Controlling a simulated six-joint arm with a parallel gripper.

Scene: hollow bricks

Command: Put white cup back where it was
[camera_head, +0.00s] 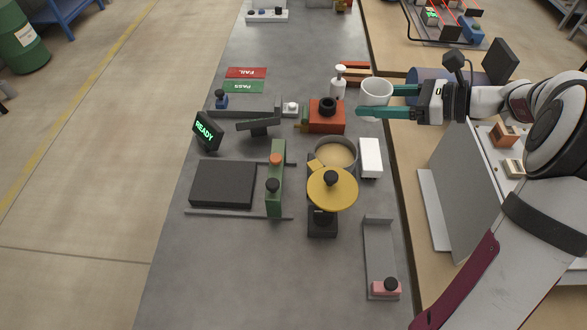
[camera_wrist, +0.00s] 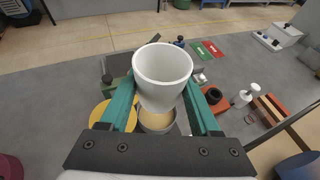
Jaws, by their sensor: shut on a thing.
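The white cup (camera_head: 376,90) is upright with its open rim facing up, near the right edge of the grey table in the head view. My gripper (camera_head: 372,102) has its two teal fingers on either side of the cup and is shut on it. In the wrist view the cup (camera_wrist: 162,75) sits between the fingers and looks empty inside. The cup appears held above the table, but its base is partly hidden, so its height is hard to tell.
A round grey pot with tan contents (camera_head: 337,154), a white block (camera_head: 370,157) and a yellow disc (camera_head: 332,189) on a dark stand are nearby. An orange block (camera_head: 326,121) and white bottle (camera_head: 338,84) stand left of the cup. The front-left table is clear.

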